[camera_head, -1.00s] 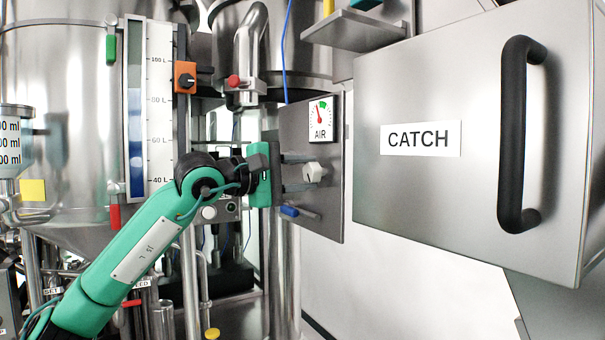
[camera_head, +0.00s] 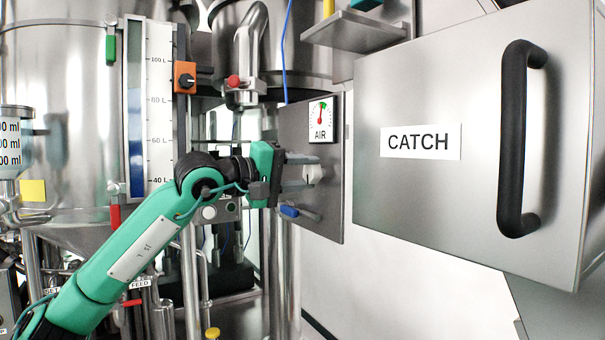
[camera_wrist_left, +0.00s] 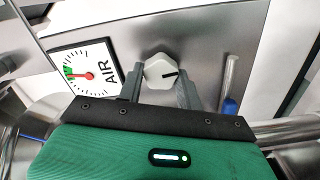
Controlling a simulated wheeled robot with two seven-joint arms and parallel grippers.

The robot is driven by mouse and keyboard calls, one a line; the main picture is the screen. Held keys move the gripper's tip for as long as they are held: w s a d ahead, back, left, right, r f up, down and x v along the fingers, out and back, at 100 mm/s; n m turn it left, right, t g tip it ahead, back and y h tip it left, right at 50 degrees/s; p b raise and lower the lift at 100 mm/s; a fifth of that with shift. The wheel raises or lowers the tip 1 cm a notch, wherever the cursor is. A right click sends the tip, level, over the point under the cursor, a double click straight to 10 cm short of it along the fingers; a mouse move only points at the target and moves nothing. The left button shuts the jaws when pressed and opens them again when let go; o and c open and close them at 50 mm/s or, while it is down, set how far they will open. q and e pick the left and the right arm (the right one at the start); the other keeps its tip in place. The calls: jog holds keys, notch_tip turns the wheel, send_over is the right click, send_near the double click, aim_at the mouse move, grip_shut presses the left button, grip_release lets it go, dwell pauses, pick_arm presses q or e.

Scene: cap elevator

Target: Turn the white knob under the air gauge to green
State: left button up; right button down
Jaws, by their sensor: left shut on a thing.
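The white knob (camera_head: 315,174) is on the dark metal panel below the AIR gauge (camera_head: 321,121). It also shows in the left wrist view (camera_wrist_left: 161,71), with its black mark pointing right in that picture. My left gripper (camera_head: 306,172) is shut on the knob, one finger on each side, and partly hides it in the head view. The gauge has a red needle and a green zone; in the left wrist view (camera_wrist_left: 86,77) the needle points at the green zone. My right gripper is not in view.
A blue-tipped lever (camera_head: 290,211) sits on the panel just below the knob. The CATCH box (camera_head: 450,150) with its black handle (camera_head: 520,137) stands out at the right. An orange block with a black knob (camera_head: 186,78) and a level scale (camera_head: 150,110) are at the left.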

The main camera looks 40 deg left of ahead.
pick_arm(q)
jog(key=o, duration=1)
jog(key=shift+s+a+f+b, duration=0.25)
jog(key=shift+s+b, duration=0.25)
jog(key=shift+b, duration=0.15)
jog(key=b+v, duration=0.9)
jog(key=v, duration=0.3)
jog(key=shift+s+r, duration=0.25)
jog(key=shift+s, duration=0.1)
